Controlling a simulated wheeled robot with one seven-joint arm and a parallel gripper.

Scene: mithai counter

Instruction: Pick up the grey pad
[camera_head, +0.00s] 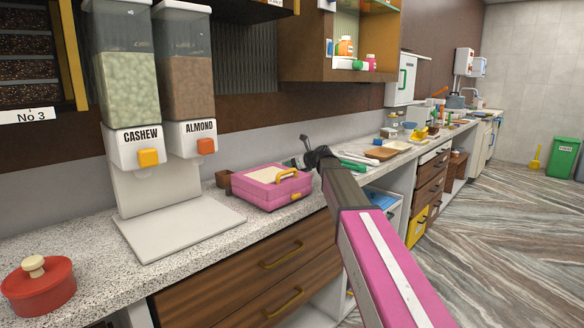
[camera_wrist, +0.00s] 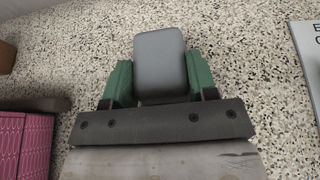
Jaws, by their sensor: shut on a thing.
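The grey pad (camera_wrist: 161,58) is a small rounded block in the wrist view, with the green fingers of my gripper (camera_wrist: 160,84) on either side of it. My gripper is shut on the pad. Speckled counter shows behind and around the pad; I cannot tell whether the pad touches it. In the head view my gripper (camera_head: 308,150) is small and dark, over the counter just right of the pink box, and the pad cannot be made out clearly there.
A pink box (camera_head: 271,197) with a yellow handle stands left of my gripper. The cashew and almond dispensers (camera_head: 170,215) and a red lidded pot (camera_head: 38,290) stand further left. A white sign (camera_wrist: 306,50) lies at right in the wrist view. Various items crowd the counter beyond.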

